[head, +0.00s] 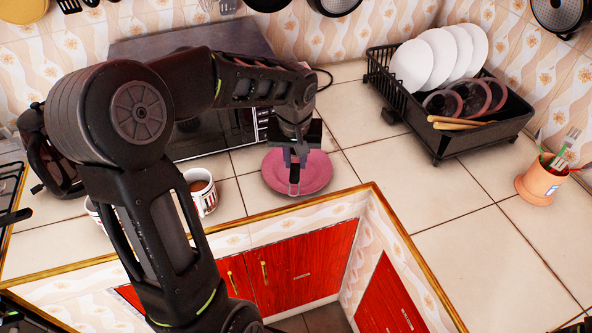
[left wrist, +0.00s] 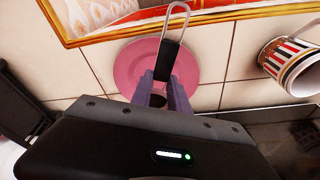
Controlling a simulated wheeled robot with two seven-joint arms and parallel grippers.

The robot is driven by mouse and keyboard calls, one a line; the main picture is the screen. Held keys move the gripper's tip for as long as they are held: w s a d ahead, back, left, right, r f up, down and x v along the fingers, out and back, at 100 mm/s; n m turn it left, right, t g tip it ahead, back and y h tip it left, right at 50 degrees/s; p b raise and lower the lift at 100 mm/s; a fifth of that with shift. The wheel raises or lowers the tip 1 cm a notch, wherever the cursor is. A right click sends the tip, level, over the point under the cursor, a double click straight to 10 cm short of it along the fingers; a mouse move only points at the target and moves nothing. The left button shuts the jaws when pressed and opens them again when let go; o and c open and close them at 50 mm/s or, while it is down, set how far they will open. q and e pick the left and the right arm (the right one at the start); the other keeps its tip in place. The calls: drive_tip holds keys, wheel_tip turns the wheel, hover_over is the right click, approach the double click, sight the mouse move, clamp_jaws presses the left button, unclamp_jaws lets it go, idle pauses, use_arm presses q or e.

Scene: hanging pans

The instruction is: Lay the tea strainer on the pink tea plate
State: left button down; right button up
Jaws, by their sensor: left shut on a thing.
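The pink tea plate (head: 318,172) lies on the tiled counter in front of the microwave; it also fills the middle of the left wrist view (left wrist: 206,62). My left gripper (head: 294,164) is over the plate, pointing down. In the left wrist view its fingers (left wrist: 164,78) are shut on the tea strainer (left wrist: 168,56), whose dark grip and pale wire loop reach out past the fingertips across the plate. I cannot tell whether the strainer touches the plate. My right gripper is not in view.
A striped mug (head: 202,190) stands left of the plate, with the microwave (head: 215,130) behind. A black dish rack (head: 470,130) with plates and an orange utensil pot (head: 538,186) stand to the right. The counter's gold front edge (head: 300,204) is close. Tiles right of the plate are clear.

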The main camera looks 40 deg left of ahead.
sight(296, 186)
use_arm(q)
drive_tip(key=shift+f, duration=0.8)
drive_tip(key=shift+f+p, duration=0.3)
drive_tip(key=shift+f, duration=1.55)
drive_tip(key=shift+f+b, duration=0.45)
drive_tip(key=shift+b, duration=0.1)
drive_tip(key=c, duration=1.3)
unclamp_jaws()
drive_tip(key=shift+o, duration=0.2)
drive_tip(key=shift+r, duration=0.1)
